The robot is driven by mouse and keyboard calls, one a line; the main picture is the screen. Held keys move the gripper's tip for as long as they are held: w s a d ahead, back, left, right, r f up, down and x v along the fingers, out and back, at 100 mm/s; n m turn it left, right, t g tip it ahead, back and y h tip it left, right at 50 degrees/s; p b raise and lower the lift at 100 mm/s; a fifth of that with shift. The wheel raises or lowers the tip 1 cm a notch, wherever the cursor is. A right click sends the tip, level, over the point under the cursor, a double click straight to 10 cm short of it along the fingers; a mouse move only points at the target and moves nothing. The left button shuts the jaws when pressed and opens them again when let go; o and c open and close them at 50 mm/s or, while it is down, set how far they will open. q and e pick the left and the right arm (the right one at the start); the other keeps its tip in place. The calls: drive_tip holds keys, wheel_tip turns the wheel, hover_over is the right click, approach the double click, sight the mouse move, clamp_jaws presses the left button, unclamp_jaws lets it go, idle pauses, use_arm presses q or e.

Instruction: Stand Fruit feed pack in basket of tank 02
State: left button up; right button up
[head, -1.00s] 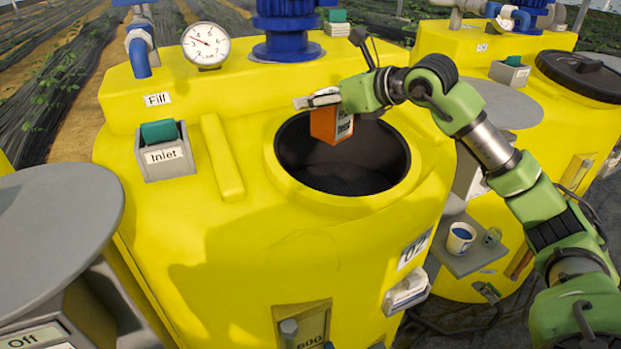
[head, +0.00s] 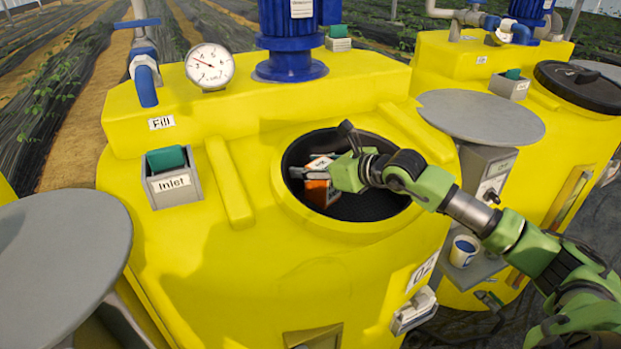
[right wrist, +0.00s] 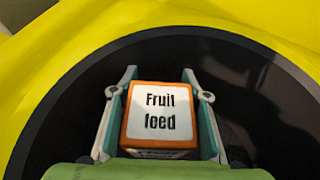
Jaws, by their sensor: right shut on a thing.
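The orange Fruit feed pack (head: 317,190) is inside the round opening of the yellow tank 02 (head: 190,270). Its white top label (right wrist: 159,112) reads "Fruit feed" in the right wrist view. My right gripper (head: 310,172) is shut on the pack, one finger on each side of it; the fingers (right wrist: 160,115) also show in the right wrist view. The pack looks about upright. The dark basket (head: 372,207) lies in the opening around and below the pack. Whether the pack's bottom touches the basket floor is hidden. My left gripper is not in view.
The opening's yellow rim (head: 330,228) surrounds my right gripper. A blue mixer motor (head: 290,45) and a pressure gauge (head: 209,66) stand behind it. The grey Inlet box (head: 172,180) is to the left. A grey round lid (head: 480,116) is to the right, above a control box (head: 485,175).

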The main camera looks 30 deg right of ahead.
sight(310, 182)
drive_tip(key=shift+f, duration=0.2)
wheel_tip(310, 182, down, 4)
drive_tip(key=shift+r+p, duration=0.2)
drive_tip(key=shift+p, duration=0.5)
drive_tip(key=shift+f, duration=0.5)
drive_tip(key=o, duration=1.1)
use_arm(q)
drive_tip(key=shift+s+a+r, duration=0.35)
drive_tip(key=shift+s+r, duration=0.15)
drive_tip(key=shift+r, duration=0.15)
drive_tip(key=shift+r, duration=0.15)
